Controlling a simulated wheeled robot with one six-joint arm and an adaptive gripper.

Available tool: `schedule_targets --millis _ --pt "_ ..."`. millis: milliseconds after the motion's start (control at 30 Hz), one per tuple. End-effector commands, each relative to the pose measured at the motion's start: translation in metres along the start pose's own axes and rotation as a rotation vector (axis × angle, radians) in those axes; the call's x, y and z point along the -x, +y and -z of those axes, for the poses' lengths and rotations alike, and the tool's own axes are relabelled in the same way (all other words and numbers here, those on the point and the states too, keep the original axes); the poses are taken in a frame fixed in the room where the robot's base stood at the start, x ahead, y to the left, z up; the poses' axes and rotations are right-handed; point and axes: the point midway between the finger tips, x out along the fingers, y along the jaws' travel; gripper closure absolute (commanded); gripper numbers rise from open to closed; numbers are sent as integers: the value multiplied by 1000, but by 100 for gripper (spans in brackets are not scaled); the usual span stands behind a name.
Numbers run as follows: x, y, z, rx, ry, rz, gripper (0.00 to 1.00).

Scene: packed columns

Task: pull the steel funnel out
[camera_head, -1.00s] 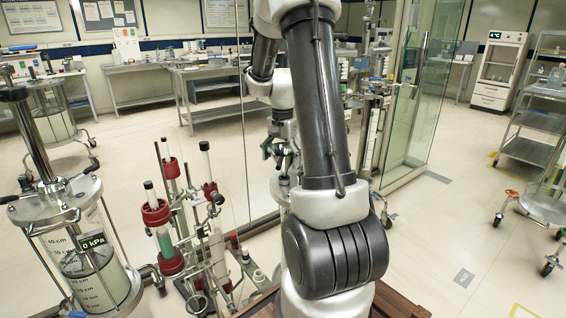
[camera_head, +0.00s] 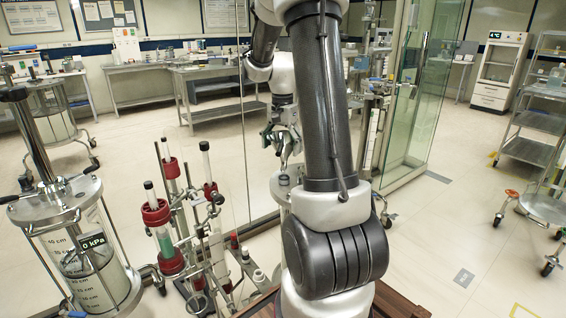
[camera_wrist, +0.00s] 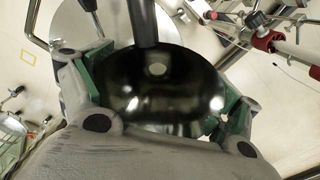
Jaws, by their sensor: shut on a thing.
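The steel funnel (camera_wrist: 165,95) fills the middle of the wrist view as a dark, shiny round bowl with a small pale spot in it. A dark stem runs from it to the top edge. My gripper (camera_wrist: 168,100) has its green pads against the bowl's left and right sides and is shut on it. In the head view my gripper (camera_head: 281,138) is small, beyond my arm, above a grey metal-topped vessel (camera_head: 286,183). The funnel is too small there to make out surely. I cannot tell whether its stem is clear of the vessel.
A rack of red-capped glass columns (camera_head: 172,215) stands close to the left of my gripper. A large clear cylinder with a metal lid (camera_head: 60,200) is at the far left. A glass partition (camera_head: 425,100) stands behind on the right. Open floor lies at the right.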

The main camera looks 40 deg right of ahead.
Motion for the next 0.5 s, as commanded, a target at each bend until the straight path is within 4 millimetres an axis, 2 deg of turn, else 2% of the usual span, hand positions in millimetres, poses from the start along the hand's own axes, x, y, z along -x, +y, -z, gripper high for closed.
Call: schedule_targets --millis 500 --pt "29 0 0 0 1 1 52"
